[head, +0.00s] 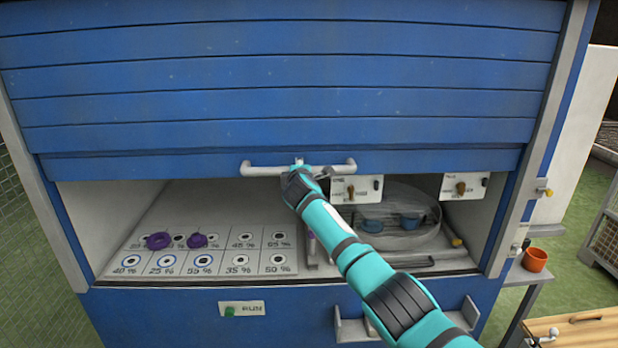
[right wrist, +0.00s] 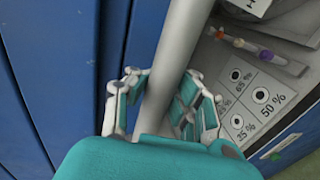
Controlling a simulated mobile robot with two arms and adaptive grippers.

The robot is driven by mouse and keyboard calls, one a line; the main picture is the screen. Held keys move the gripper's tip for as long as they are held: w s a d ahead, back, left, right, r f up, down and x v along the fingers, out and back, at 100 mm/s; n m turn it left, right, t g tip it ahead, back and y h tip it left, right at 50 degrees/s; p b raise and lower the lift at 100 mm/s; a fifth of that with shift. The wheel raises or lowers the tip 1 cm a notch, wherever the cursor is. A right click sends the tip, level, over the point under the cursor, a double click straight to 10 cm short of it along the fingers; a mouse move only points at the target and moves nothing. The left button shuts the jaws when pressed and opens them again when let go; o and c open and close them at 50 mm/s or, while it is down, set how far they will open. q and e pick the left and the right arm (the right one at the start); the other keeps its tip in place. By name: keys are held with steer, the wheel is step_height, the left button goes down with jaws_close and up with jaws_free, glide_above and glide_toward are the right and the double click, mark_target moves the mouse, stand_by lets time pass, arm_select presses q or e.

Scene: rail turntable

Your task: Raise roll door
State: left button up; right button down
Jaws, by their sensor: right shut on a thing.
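The blue slatted roll door (head: 280,75) is partly raised in the head view, and its lower edge hangs above the open cabinet interior. A light grey bar handle (head: 262,170) runs along its bottom slat. My right gripper (head: 299,170) is at the middle of this handle. In the right wrist view, the fingers of my right gripper (right wrist: 160,105) are around the grey handle bar (right wrist: 178,70), with the blue door (right wrist: 50,70) to the left. My left gripper is not in view.
A round clear-walled unit (head: 415,240) with blue cups stands at the right. Outside right are an orange pot (head: 535,260) and a wooden-topped surface (head: 578,330).

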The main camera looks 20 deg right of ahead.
steer(key=shift+a+r, duration=0.1)
steer(key=c, duration=1.9)
jaws_free()
steer(key=o, duration=0.7)
steer(key=shift+s+r, duration=0.5)
steer(key=shift+s, duration=0.15)
steer(key=shift+o, duration=0.6)
steer(key=shift+w+f, duration=0.15)
steer(key=shift+f, duration=0.1)
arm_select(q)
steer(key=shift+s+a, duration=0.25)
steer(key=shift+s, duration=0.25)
arm_select(e)
steer(key=v, duration=1.2)
steer(key=shift+a, duration=0.1)
